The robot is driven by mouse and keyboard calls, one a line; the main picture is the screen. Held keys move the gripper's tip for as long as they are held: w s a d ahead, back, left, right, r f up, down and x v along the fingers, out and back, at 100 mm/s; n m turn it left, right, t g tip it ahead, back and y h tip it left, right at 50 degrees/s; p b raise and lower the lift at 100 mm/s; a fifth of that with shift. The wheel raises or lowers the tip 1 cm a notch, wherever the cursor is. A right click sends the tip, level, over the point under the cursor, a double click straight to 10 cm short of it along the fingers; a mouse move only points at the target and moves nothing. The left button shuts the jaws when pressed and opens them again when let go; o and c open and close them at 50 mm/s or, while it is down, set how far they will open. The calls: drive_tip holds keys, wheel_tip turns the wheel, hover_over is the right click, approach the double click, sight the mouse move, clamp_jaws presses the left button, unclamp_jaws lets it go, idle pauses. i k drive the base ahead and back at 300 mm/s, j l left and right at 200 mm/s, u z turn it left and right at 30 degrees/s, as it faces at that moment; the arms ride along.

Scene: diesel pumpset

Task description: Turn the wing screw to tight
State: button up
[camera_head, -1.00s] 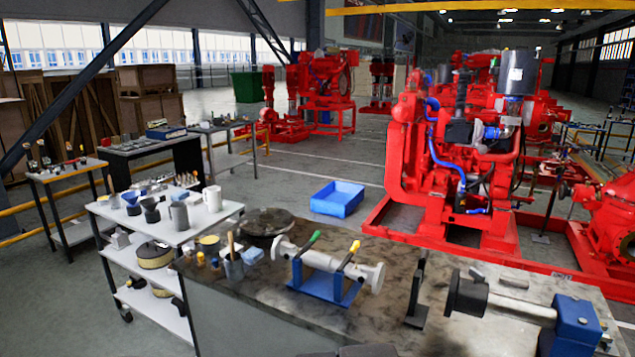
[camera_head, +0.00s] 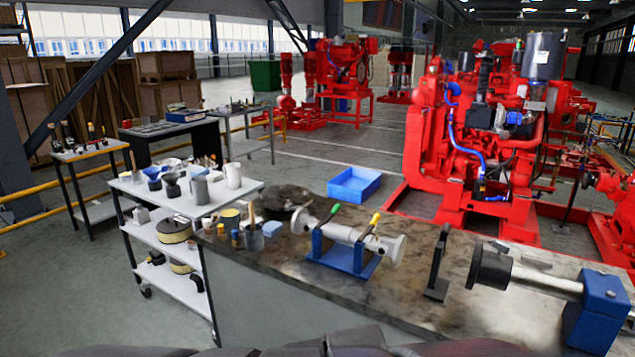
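I cannot clearly make out a wing screw in this view. On the bench top (camera_head: 415,285) stands a blue stand (camera_head: 345,258) that holds a pale metal cylinder lying across it. The stand has a lever with a green grip (camera_head: 334,212) and a lever with a yellow grip (camera_head: 375,219). At the bench's right end a blue block (camera_head: 603,305) carries a horizontal metal shaft (camera_head: 545,281) with a dark round head (camera_head: 487,265) at its left end. My gripper is not in view. Dark parts, likely my own, show along the bottom edge.
A black upright bracket (camera_head: 437,265) stands between the two fixtures. A cup with a brush (camera_head: 254,238) and small pots sit at the bench's left end. A white shelf cart (camera_head: 165,262) stands left of the bench. A blue bin (camera_head: 354,186) lies on the floor behind.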

sight(501, 247)
drive_tip(key=z, duration=1.9)
